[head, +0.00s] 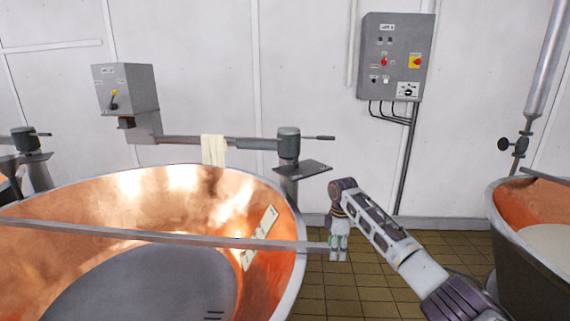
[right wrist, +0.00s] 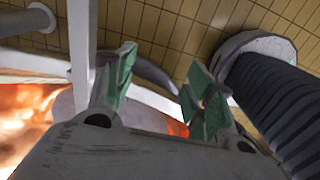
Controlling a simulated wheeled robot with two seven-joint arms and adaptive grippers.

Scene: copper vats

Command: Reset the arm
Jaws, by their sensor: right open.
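My right arm comes in from the lower right in the head view. Its gripper (head: 339,248) points down just right of the rim of the large copper vat (head: 170,182), above the tiled floor. The right wrist view shows its two green-padded fingers (right wrist: 160,88) apart, with nothing held between them. Part of the vat's copper inside (right wrist: 30,120) shows at the left of that view. My left gripper is not in view.
A metal bar (head: 150,235) crosses the vat and ends close to my right gripper. A grey control box (head: 396,56) hangs on the wall. A second vat (head: 535,240) stands at right. A cloth (head: 213,150) hangs over a horizontal pipe. Tiled floor (head: 350,290) lies between the vats.

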